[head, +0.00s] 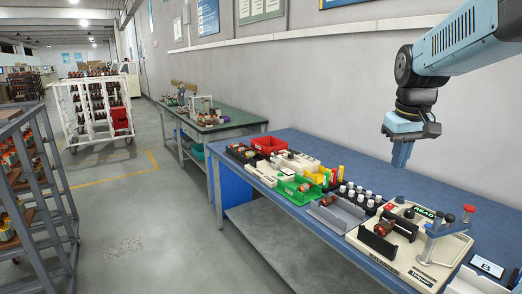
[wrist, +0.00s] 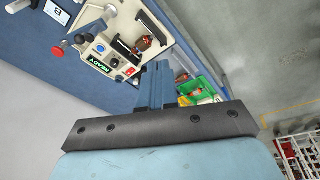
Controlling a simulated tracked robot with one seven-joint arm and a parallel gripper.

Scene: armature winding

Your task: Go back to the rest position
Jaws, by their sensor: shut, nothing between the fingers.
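My gripper (head: 402,156) hangs above the back of the blue workbench (head: 300,149), fingers pointing down. It also shows in the wrist view (wrist: 157,68), where its two fingers are pressed together with nothing between them. The machine also shows at the upper left of the wrist view (wrist: 88,40). The gripper touches nothing in either view.
The bench also holds a red bin (head: 268,144), a green bin (head: 293,190), a grey tray (head: 337,216) and several white-capped bottles (head: 360,197). The wall runs behind. A green-topped table (head: 222,125) and racks stand left.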

